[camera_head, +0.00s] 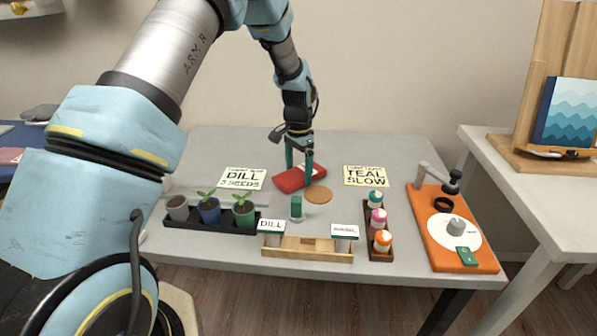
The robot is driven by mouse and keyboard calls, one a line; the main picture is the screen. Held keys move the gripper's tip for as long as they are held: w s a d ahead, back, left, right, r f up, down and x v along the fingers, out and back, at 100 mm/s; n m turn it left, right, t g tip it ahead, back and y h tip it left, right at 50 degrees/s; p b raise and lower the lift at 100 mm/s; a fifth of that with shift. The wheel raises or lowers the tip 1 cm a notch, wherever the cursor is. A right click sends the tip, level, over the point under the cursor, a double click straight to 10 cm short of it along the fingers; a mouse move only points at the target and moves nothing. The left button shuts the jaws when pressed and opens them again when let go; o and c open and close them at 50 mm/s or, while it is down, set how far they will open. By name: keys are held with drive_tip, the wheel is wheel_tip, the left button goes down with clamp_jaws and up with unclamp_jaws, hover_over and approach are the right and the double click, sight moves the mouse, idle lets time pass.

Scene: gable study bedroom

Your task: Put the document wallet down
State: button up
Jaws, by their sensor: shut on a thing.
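The document wallet seems to be the flat red thing (290,182) near the back middle of the grey table (330,146). My gripper (299,178) points down at it, with its teal fingers shut on it. The wallet is at or just above the table top; I cannot tell whether it touches. Part of it is hidden behind the fingers.
A "DILL" card (243,178) lies left of the wallet and a "TEAL SLOW" card (366,176) right. A round brown coaster (318,194) is close in front. Potted seedlings (209,212), a wooden rack (305,248), bottles (378,219) and an orange board (434,201) fill the front.

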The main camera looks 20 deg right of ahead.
drive_tip(key=shift+f, duration=0.55)
drive_tip(key=shift+f, duration=0.35)
